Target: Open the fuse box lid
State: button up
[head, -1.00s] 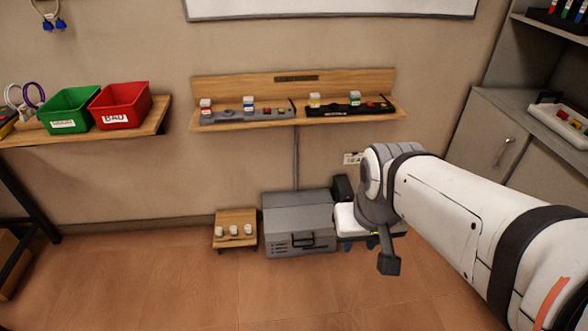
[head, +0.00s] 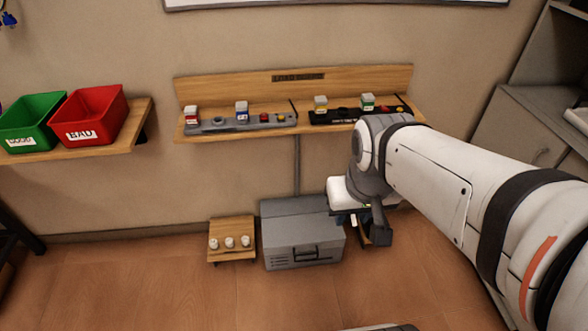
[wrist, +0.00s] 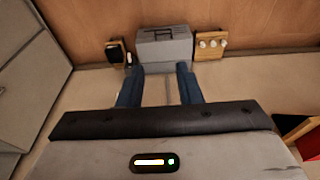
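The grey fuse box (head: 302,240) stands on the floor against the wall in the head view, its lid down and a dark handle (head: 303,252) on its front. It also shows at the top of the wrist view (wrist: 165,48), with the handle at its far side. My gripper's two blue fingers (wrist: 158,88) are apart with nothing between them in the wrist view. They point toward the box and do not appear to touch it. In the head view my wrist is just right of and above the box, and the fingers are mostly hidden.
A small wooden stand (head: 232,240) with white knobs is left of the box. A wooden shelf (head: 300,122) with switch panels hangs above it. Green (head: 32,122) and red (head: 90,115) bins sit on a left shelf. A grey cabinet (head: 520,135) is at right. The floor in front is clear.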

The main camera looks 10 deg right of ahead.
jog(key=w+a+f+m+g+y+b, duration=0.3)
jog(key=w+f+m+b, duration=0.35)
jog(key=f, duration=0.35)
jog(key=m+t+y+b, duration=0.5)
jog(key=m+y+b, duration=0.6)
jog(key=m+b, duration=1.2)
send_over(306, 254)
jog(key=s+p, duration=0.4)
jog(key=s, duration=0.1)
notch_tip(306, 254, down, 48)
jog(key=m, duration=0.4)
jog(key=d+f+m+t+h+b, duration=0.1)
jog(key=d+f+m+t+b, duration=0.15)
jog(key=f+m, duration=0.65)
jog(key=d+f+m+t+h+b, duration=0.15)
jog(key=f+m+t+b, duration=0.25)
jog(key=f, duration=1)
jog(key=x, duration=0.2)
jog(key=b+x, duration=0.1)
jog(key=x, duration=0.1)
jog(key=b+x, duration=0.1)
jog(key=x, duration=0.1)
jog(key=shift+w+d, duration=0.1)
jog(key=shift+w, duration=0.5)
jog(key=shift+c, duration=0.2)
grip_shut()
